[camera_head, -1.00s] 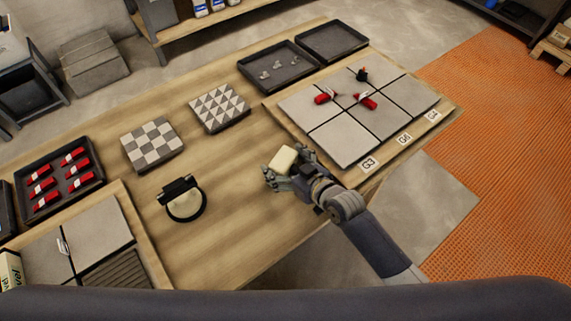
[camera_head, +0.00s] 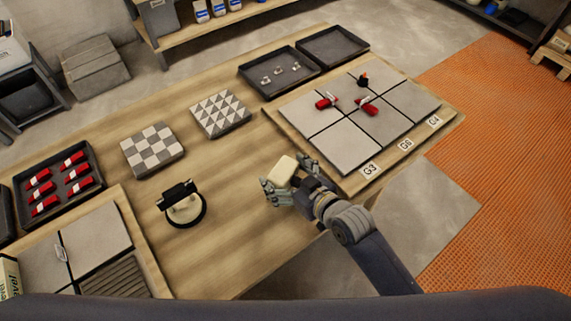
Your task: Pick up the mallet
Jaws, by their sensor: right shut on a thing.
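The mallet shows as a cream, block-shaped head (camera_head: 283,169) in my right gripper (camera_head: 290,183). My right gripper is shut on it, near the front edge of the wooden table. The mallet's handle is hidden by the fingers, and I cannot tell whether it touches the table. My left gripper is not in view.
A tiled board (camera_head: 345,155) with red wedges and labels stands at the right. Two dark trays (camera_head: 281,85) (camera_head: 335,31) are behind it. Patterned tiles (camera_head: 152,157) (camera_head: 220,120), a black ring-shaped tool (camera_head: 184,221) and a tray of red wedges (camera_head: 80,149) are at the left.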

